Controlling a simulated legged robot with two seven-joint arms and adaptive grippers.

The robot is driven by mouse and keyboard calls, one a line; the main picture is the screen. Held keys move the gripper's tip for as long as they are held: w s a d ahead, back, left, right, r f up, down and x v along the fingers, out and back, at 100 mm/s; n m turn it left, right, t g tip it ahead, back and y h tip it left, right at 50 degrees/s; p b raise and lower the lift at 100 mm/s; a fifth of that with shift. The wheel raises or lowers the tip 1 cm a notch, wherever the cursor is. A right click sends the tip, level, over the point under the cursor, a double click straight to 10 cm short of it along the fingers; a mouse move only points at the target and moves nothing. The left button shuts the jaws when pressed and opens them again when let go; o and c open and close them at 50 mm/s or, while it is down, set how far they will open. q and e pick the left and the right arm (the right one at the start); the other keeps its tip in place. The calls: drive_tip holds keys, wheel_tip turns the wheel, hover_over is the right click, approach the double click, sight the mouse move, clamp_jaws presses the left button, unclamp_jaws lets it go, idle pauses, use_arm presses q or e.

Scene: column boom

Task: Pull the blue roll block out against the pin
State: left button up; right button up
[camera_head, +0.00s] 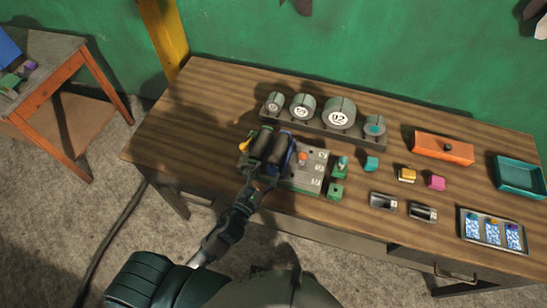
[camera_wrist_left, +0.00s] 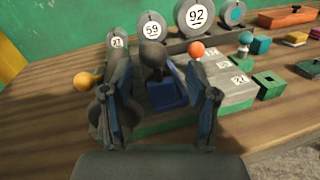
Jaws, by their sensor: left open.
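The blue roll block (camera_wrist_left: 166,95) sits on the grey, green-based panel (camera_wrist_left: 222,76) in the left wrist view, with a dark round knob above it. My left gripper (camera_wrist_left: 162,88) is open, one finger on each side of the block; I cannot tell whether they touch it. In the head view my left gripper (camera_head: 271,147) is over the left part of the panel (camera_head: 312,172) and hides most of the block. An orange ball (camera_wrist_left: 197,49) stands right of the block, and a yellow-orange knob (camera_wrist_left: 86,80) is at the left. Which part is the pin is unclear.
Behind the panel stands a rack of round numbered dials (camera_head: 339,113). Small green and teal blocks (camera_head: 336,191) stand close to its right. Farther right are an orange box (camera_head: 443,148), a teal tray (camera_head: 520,177) and a card tray (camera_head: 466,238). The table's left end is clear.

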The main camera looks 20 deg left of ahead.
sight(272, 164)
use_arm(q)
drive_tip(key=x, duration=0.4)
drive_tip(key=shift+w, duration=0.35)
drive_tip(key=shift+w+a+f, duration=0.1)
drive_tip(key=shift+w+a, duration=0.3)
drive_tip(key=shift+w, duration=0.1)
drive_tip(key=shift+a, duration=0.2)
drive_tip(key=shift+d, duration=0.3)
drive_tip(key=c, duration=0.3)
drive_tip(key=shift+d, duration=0.35)
drive_tip(key=c, duration=0.8)
drive_tip(key=shift+d, duration=0.1)
clamp_jaws()
drive_tip(key=shift+d+p, duration=0.5)
drive_tip(key=shift+d, duration=0.95)
drive_tip(key=o, duration=1)
unclamp_jaws()
drive_tip(key=shift+d, duration=0.1)
drive_tip(key=shift+o, duration=0.5)
use_arm(e)
drive_tip(key=shift+a+r, duration=0.3)
drive_tip(key=shift+r, duration=0.4)
